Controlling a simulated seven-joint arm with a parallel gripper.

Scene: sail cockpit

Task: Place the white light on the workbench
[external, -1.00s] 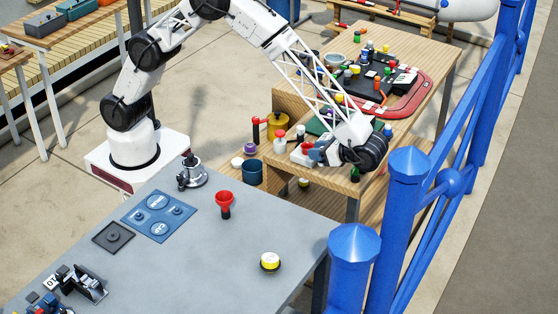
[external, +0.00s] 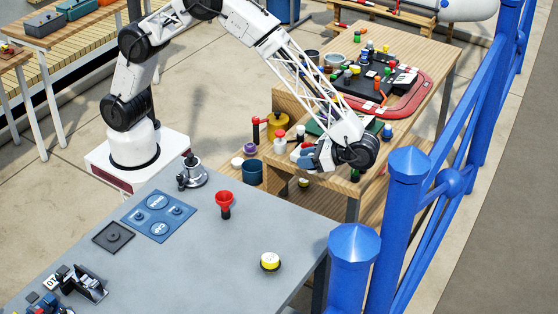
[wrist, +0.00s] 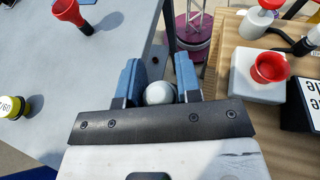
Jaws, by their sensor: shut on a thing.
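My gripper (wrist: 159,82) is shut on the white light (wrist: 159,94), a pale rounded dome held between the two blue fingers in the wrist view. In the external view my gripper (external: 306,160) is over the near edge of the wooden table, and the light cannot be made out there. The grey workbench (external: 215,262) is in the foreground, to the lower left of my gripper. It also shows at the left of the wrist view (wrist: 85,75).
On the workbench are a red-topped piece (external: 224,201), a yellow light (external: 270,262), a blue panel (external: 158,216) and a black square plate (external: 113,237). Bare surface lies between them. The wooden table (external: 425,48) is cluttered. Blue railing posts (external: 408,200) stand at the right.

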